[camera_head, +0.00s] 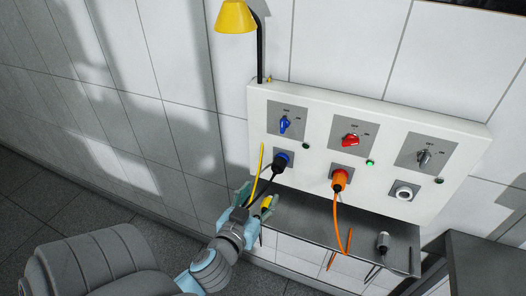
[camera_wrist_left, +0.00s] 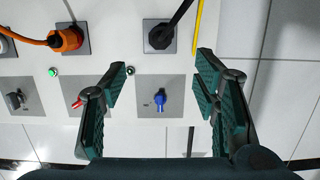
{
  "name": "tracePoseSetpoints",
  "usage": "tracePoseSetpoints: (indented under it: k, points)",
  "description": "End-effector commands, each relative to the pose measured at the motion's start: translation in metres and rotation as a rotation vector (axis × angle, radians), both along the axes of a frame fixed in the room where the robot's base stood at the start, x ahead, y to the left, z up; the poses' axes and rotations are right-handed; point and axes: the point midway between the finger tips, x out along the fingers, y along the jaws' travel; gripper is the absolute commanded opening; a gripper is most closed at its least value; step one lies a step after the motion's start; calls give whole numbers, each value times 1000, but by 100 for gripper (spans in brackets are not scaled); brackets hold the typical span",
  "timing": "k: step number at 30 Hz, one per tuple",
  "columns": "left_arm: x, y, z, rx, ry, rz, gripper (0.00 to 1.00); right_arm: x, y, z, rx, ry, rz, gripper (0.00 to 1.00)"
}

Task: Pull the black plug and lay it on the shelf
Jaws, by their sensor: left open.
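The black plug (camera_head: 279,167) sits in the blue socket at the left of the white wall panel, its black cable hanging down toward my gripper. It also shows at the top of the left wrist view (camera_wrist_left: 160,37), seen upside down. My left gripper (camera_head: 256,194) is open and empty, below the plug in the head view and apart from it. In the left wrist view its fingers (camera_wrist_left: 163,76) frame the panel around the blue switch (camera_wrist_left: 160,100). The grey metal shelf (camera_head: 308,214) runs under the panel; its left end is partly hidden by my gripper. My right gripper is not in view.
An orange plug (camera_head: 340,178) with an orange cable is in the middle socket. The right socket (camera_head: 404,193) is empty. A grey plug (camera_head: 383,241) stands at the shelf's right. A yellow connector (camera_head: 267,203) is beside my gripper. A yellow lamp (camera_head: 235,17) hangs above.

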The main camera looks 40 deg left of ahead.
Motion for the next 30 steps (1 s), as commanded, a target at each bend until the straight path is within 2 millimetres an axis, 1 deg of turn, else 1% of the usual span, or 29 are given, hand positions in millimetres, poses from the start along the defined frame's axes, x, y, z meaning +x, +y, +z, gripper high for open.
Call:
tracePoseSetpoints:
  k: [5,9,12,15,19,27,29,30]
  points:
    - [34,12,-6,2,0,1,55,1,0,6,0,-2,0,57]
    - [71,26,-14,2,1,2,55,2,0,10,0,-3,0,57]
    - [95,34,-19,1,1,2,55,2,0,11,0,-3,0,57]
    - [112,40,-24,0,2,1,55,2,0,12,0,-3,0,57]
    - [125,44,-27,0,2,-1,55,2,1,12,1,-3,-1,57]
    - [127,45,-28,0,3,-1,55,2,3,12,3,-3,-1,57]
    - [127,45,-28,0,3,-1,45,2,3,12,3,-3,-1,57]
    - [127,45,-28,0,3,-1,39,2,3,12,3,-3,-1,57]
